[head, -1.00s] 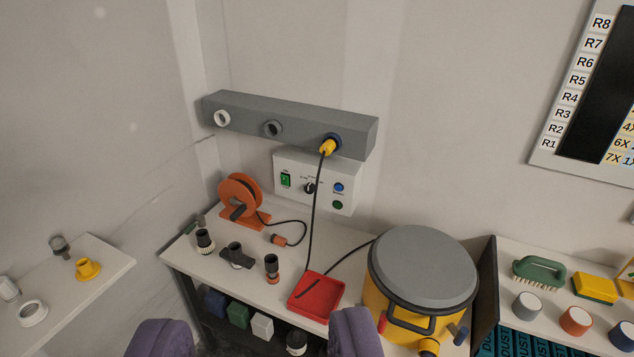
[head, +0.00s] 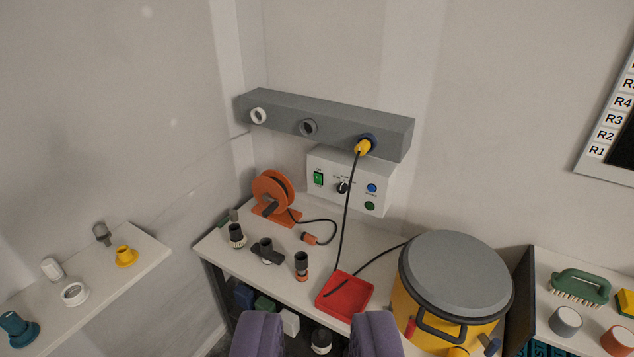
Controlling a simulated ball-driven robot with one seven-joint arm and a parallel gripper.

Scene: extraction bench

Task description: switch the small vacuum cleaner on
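The small vacuum cleaner (head: 455,290) is a yellow drum with a grey lid on the right part of the bench. Its black cable runs to the left, and a yellow plug (head: 363,147) sits in the blue-ringed socket on the grey wall duct.
A red tray (head: 368,305), an orange cable reel (head: 272,192) and several dark nozzles (head: 301,268) are on the bench. A side shelf (head: 150,262) holds small fittings at the left. A grey duct (head: 290,112) juts from the wall above the box.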

